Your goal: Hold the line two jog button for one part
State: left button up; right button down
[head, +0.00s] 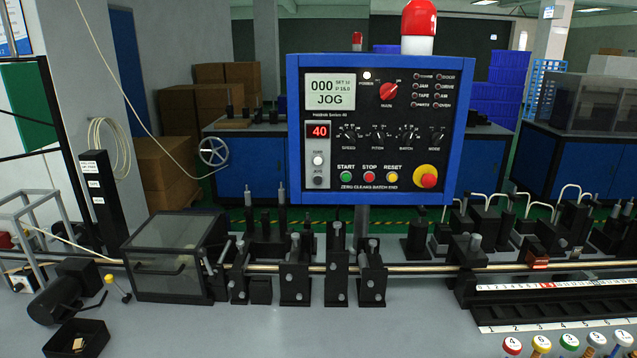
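A blue-framed control panel (381,130) stands upright at the centre of the head view. Its display (330,92) reads 000 and JOG, with small set values beside the count. A red number readout (319,131) shows 40. Below it are a white round button (318,160) and a dark grey round button (318,181); their small labels are hard to read. Green START (345,177), red STOP (369,177) and yellow RESET (392,177) buttons sit along the bottom. No line number is legible on the panel. Neither of my grippers is in view.
A red emergency stop (428,180) is at the panel's lower right, a red main knob (388,91) above. A row of black roller stands (296,280) lies below the panel. A clear-covered box (170,265) and a small black tray (80,340) are left; a numbered scale (550,285) is right.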

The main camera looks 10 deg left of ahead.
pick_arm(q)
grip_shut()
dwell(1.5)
